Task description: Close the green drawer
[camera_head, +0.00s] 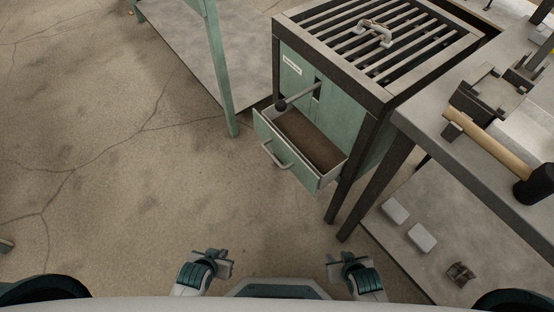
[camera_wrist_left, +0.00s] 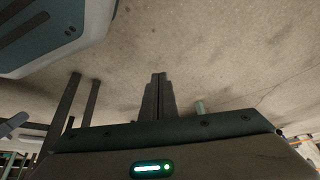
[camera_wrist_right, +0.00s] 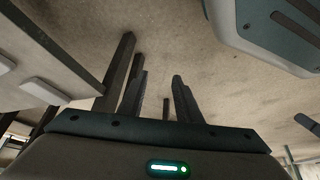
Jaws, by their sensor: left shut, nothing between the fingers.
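The green drawer (camera_head: 299,169) is pulled out of the green cabinet (camera_head: 291,72) ahead of me, and its brown inside looks empty. A pale handle (camera_head: 275,157) is on its front. My left gripper (camera_head: 224,262) is low in the head view, apart from the drawer. Its fingers are together and hold nothing in the left wrist view (camera_wrist_left: 155,95). My right gripper (camera_head: 336,265) is also low and clear of the drawer. Its fingers stand apart with nothing between them in the right wrist view (camera_wrist_right: 158,85).
A dark knobbed lever (camera_head: 297,97) sticks out above the drawer. Slatted grating with a metal handle (camera_head: 375,33) tops the cabinet. A workbench (camera_head: 445,140) with a hammer (camera_head: 500,150) stands at right; its legs are near the drawer. Open floor (camera_head: 150,200) lies left.

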